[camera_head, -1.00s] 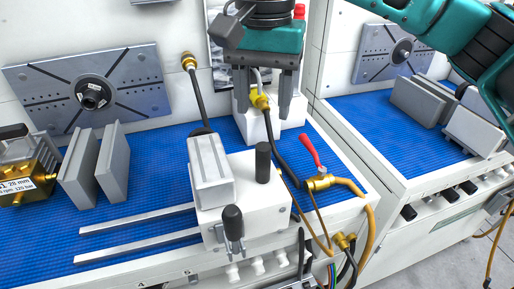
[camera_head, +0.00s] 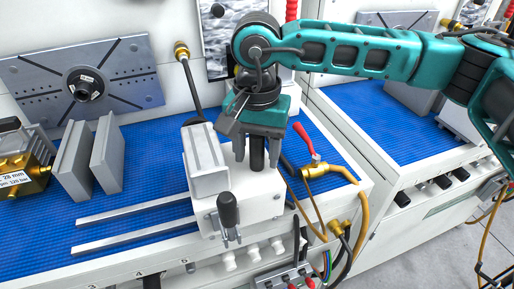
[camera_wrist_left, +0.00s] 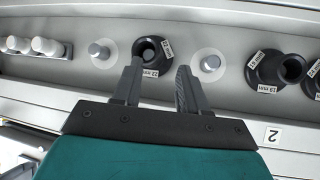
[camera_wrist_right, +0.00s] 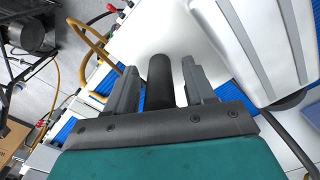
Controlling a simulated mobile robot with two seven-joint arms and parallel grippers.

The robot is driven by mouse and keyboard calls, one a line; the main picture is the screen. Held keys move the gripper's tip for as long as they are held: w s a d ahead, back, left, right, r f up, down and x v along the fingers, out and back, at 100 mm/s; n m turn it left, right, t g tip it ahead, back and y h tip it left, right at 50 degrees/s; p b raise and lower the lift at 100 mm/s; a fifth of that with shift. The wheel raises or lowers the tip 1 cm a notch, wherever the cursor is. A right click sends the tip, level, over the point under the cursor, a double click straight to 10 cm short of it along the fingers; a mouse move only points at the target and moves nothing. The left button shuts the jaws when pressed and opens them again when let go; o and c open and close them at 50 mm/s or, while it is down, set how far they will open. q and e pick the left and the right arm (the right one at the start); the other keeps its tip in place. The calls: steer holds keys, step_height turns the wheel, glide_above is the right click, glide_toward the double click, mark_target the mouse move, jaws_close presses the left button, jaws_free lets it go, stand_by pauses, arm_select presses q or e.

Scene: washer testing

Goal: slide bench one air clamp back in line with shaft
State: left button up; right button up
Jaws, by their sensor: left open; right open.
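The bench one air clamp (camera_head: 240,205) is a white block with a grey ribbed jaw (camera_head: 205,160) on top and a black lever (camera_head: 229,210) at its front. My right gripper (camera_head: 258,150) is over the clamp's black upright post. In the right wrist view the post (camera_wrist_right: 160,78) stands between the open fingers (camera_wrist_right: 158,75); contact cannot be told. The shaft (camera_head: 85,88) sticks out of the slotted wall plate at left. My left gripper (camera_wrist_left: 160,68) is open by a black ring adapter (camera_wrist_left: 152,50), outside the head view.
A red-handled valve (camera_head: 315,170) with hoses is just right of the clamp. Two grey plates (camera_head: 90,160) and a brass pump (camera_head: 30,175) stand at left. The mat around the two metal rails (camera_head: 135,225) is clear. Several adapters (camera_wrist_left: 275,68) line the left wrist view.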

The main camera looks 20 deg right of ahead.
jaws_close()
stand_by(0.4)
